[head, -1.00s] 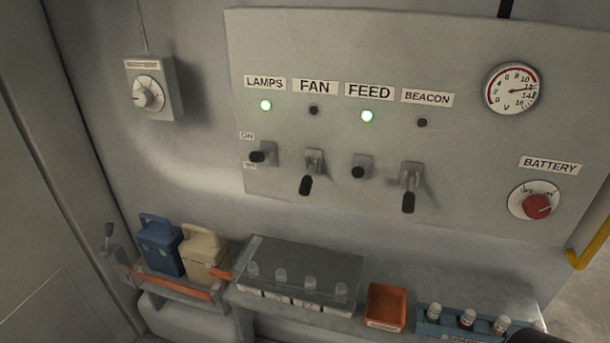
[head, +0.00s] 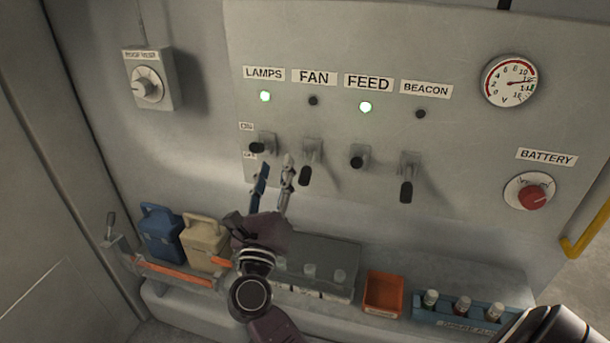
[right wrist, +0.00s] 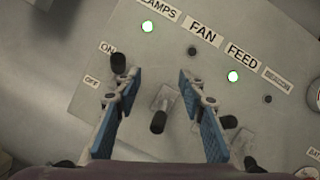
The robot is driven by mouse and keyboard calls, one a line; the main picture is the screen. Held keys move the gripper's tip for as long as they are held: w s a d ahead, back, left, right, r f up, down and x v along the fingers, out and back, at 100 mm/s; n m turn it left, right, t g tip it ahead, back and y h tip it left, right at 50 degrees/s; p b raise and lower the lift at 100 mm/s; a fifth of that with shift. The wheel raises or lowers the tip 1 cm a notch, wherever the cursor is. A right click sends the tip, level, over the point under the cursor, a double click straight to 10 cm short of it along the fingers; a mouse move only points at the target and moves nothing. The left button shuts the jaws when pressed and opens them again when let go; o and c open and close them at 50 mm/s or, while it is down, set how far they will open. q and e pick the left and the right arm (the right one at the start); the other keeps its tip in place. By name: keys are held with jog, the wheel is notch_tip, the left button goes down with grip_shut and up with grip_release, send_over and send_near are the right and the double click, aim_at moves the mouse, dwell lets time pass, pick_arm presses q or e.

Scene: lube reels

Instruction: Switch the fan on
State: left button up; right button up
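The fan switch lever (head: 305,176) hangs down on the grey panel, below the FAN label (head: 313,77). The fan light (head: 313,101) is dark. My right gripper (head: 275,170) is open and empty, just left of the fan lever in the head view. In the right wrist view, the fan lever (right wrist: 158,122) shows between the two spread fingers (right wrist: 158,88); I cannot tell whether either finger touches it. My left gripper is not in view.
The lamps lever (head: 257,147) and feed lever (head: 357,163) flank the fan switch; their lights are green. The beacon lever (head: 406,191) hangs down, its light dark. A battery knob (head: 531,197) is at right. A shelf with a clear-lidded box (head: 335,255) and orange tray (head: 384,293) lies below.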

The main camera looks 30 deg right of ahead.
aim_at(301, 181)
jog(key=d+f+m+g, duration=0.1)
jog(key=f+m+g, duration=0.1)
jog(key=d+f+m+g, duration=0.1)
jog(key=f+m+g, duration=0.1)
jog(key=s+d+f+m+g+h, duration=0.1)
jog(key=f+m+g, duration=0.1)
jog(key=shift+d+f, duration=0.15)
jog(key=shift+f, duration=0.1)
jog(key=shift+w+d+f+m, duration=0.1)
jog(key=shift+d+m, duration=0.1)
jog(key=shift+m, duration=0.1)
jog(key=p+x, duration=0.1)
jog(key=x, duration=0.6)
jog(key=shift+d, duration=0.2)
jog(key=shift+f, duration=0.1)
grip_shut()
